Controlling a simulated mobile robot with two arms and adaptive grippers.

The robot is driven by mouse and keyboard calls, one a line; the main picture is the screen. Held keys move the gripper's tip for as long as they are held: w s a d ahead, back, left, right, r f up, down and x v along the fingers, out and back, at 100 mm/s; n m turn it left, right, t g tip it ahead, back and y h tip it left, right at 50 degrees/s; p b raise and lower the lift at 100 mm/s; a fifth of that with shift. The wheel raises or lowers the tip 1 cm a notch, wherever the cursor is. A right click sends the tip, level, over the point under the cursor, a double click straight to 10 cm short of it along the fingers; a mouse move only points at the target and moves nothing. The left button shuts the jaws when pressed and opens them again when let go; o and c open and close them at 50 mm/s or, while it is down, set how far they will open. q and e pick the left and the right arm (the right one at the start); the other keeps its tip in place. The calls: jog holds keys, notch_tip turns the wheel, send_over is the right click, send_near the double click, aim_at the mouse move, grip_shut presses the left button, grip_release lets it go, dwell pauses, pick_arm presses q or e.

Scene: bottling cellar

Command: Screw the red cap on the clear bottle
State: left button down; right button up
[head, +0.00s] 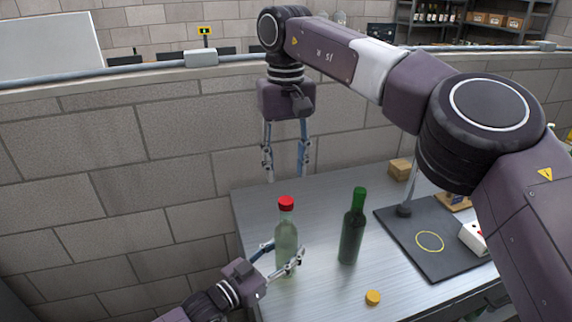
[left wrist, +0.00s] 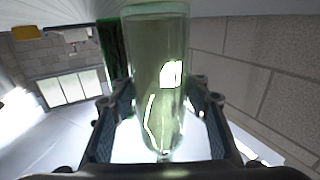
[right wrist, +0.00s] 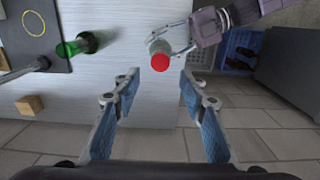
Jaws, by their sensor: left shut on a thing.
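The clear bottle (head: 286,240) stands upright near the table's far-left part. The red cap (head: 286,203) sits on top of its neck; I cannot tell how tight it is. My left gripper (head: 282,254) is shut around the lower body of the bottle. In the left wrist view the bottle (left wrist: 160,60) fills the space between the fingers. My right gripper (head: 285,176) points down, open and empty, behind and above the bottle. In the right wrist view the red cap (right wrist: 160,62) shows beyond the gap between the open fingertips (right wrist: 159,76), apart from them.
A dark green bottle with a green cap (head: 352,228) stands right of the clear bottle. A yellow cap (head: 373,297) lies in front. A dark mat (head: 440,262) with a yellow ring, a post and a wooden block (head: 400,169) are farther right. A brick wall runs behind the table.

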aim_at(286, 200)
jog(key=shift+f, duration=4)
jog(key=shift+c, duration=0.4)
